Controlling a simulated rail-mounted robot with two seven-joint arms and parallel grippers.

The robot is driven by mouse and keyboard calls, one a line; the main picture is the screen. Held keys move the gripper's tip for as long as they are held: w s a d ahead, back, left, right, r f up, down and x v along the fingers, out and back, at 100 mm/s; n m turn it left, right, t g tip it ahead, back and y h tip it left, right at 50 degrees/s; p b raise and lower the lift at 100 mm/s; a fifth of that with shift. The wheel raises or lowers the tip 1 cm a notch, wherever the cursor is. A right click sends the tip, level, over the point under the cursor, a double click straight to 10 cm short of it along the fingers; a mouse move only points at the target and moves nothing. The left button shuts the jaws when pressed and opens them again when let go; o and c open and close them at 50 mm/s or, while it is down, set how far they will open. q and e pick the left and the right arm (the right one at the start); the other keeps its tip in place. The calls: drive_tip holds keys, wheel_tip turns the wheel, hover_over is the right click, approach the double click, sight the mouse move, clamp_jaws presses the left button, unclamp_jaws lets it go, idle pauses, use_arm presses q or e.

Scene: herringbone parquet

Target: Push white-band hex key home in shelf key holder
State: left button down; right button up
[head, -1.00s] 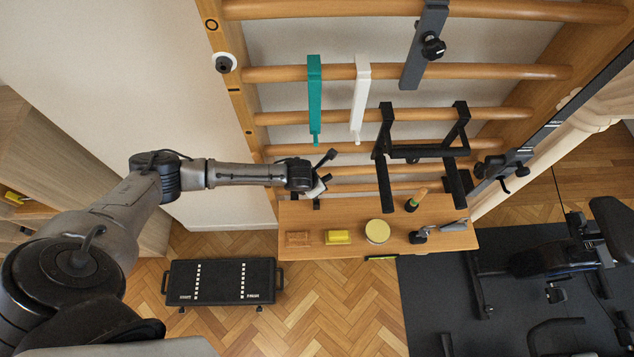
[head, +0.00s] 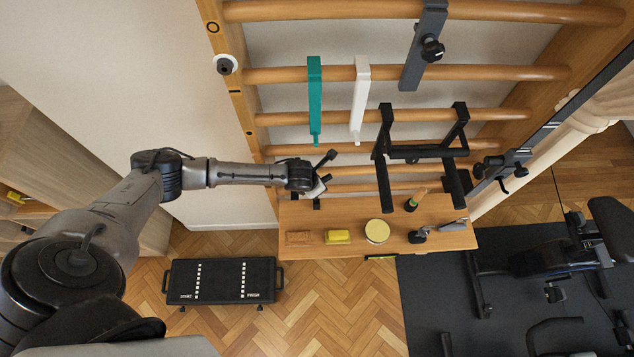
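My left gripper (head: 322,176) is at the left end of the wooden shelf (head: 350,210), near its back edge and in front of the lower wall bars. A dark finger-like part sticks up and right, and a small pale part shows below it. At this size I cannot tell whether the gripper is open or shut. I cannot make out a white-banded hex key; the gripper may hide it. A small black piece (head: 317,204) shows at the shelf's back left, just below the gripper; I cannot tell whether it is the key holder. My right gripper is not in view.
The shelf holds a brown block (head: 299,238), a yellow block (head: 338,236), a round yellow-topped tin (head: 377,231), a wooden-handled tool (head: 418,199) and dark metal tools (head: 420,235). A black bracket frame (head: 385,170) overhangs its right half. Green (head: 315,95) and white (head: 361,95) straps hang above.

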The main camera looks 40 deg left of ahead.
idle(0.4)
use_arm(q)
drive_tip(key=shift+p, duration=0.35)
drive_tip(key=shift+f+b, duration=0.55)
drive_tip(key=shift+f, duration=0.2)
idle(0.5)
drive_tip(key=shift+f+b, duration=0.6)
drive_tip(key=shift+f, duration=0.3)
drive_tip(key=shift+f+b, duration=0.8)
drive_tip(key=shift+f, duration=0.35)
drive_tip(key=c, duration=0.8)
unclamp_jaws()
drive_tip(key=shift+c, duration=0.2)
drive_tip(key=v, duration=1.3)
drive_tip(key=shift+s+r, duration=0.2)
drive_tip(key=shift+r, duration=0.15)
